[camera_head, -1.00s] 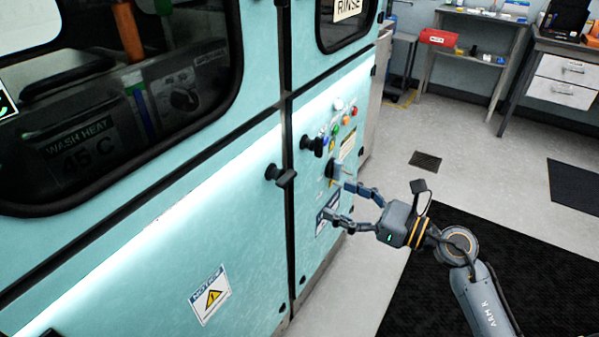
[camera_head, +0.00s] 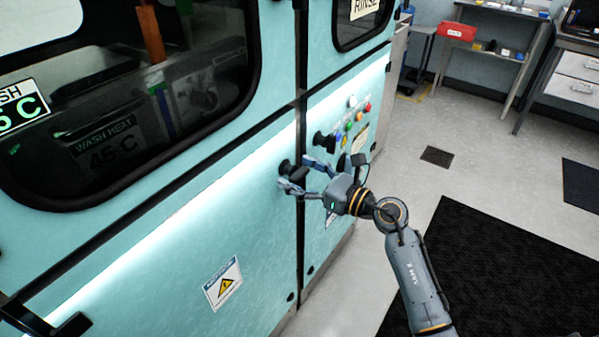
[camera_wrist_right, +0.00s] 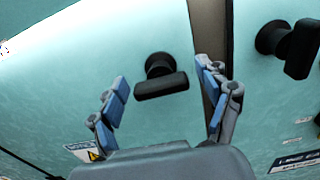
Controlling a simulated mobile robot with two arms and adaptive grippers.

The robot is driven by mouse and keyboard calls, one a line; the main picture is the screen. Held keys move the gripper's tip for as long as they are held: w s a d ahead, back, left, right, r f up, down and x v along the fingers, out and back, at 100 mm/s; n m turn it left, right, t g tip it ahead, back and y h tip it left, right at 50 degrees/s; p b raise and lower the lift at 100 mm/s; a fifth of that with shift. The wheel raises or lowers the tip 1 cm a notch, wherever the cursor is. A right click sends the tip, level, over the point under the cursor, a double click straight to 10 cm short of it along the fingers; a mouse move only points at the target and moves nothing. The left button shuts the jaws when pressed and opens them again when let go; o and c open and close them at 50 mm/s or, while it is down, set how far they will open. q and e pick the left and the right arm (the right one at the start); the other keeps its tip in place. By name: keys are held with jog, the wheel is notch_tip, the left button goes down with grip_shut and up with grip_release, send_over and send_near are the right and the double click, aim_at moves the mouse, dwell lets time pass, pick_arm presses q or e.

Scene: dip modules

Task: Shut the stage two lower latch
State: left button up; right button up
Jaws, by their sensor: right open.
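A black latch handle (camera_head: 296,178) sits on the teal cabinet door, just left of the dark vertical seam. In the right wrist view this latch (camera_wrist_right: 161,84) has a round base and a short bar lying nearly level across the picture. My right gripper (camera_head: 297,173) is open around the latch, one finger on each side. In the wrist view its fingers (camera_wrist_right: 162,82) are apart, with a visible gap on both sides of the bar. I cannot read a label naming the latch. My left gripper is not in view.
A second black latch (camera_head: 324,142) is right of the seam; it also shows in the wrist view (camera_wrist_right: 298,48). Coloured buttons (camera_head: 350,125) are beyond it. Another black handle (camera_head: 70,326) is at lower left. The floor right of the cabinet is open, with a black mat (camera_head: 490,270).

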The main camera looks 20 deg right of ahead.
jog(key=c, duration=1.2)
jog(key=shift+r+m+p, duration=0.2)
jog(key=shift+m+p, duration=1)
jog(key=shift+p, duration=0.15)
jog(key=m+p, duration=0.4)
jog(key=m, duration=0.1)
jog(key=shift+d, duration=0.1)
jog(key=m+p, duration=0.4)
jog(key=m, duration=0.1)
jog(key=shift+f+m, duration=0.15)
jog(key=shift+m, duration=0.25)
jog(key=shift+w+f+m+p, duration=0.15)
jog(key=shift+m+p, duration=1)
jog(key=shift+m, duration=1.15)
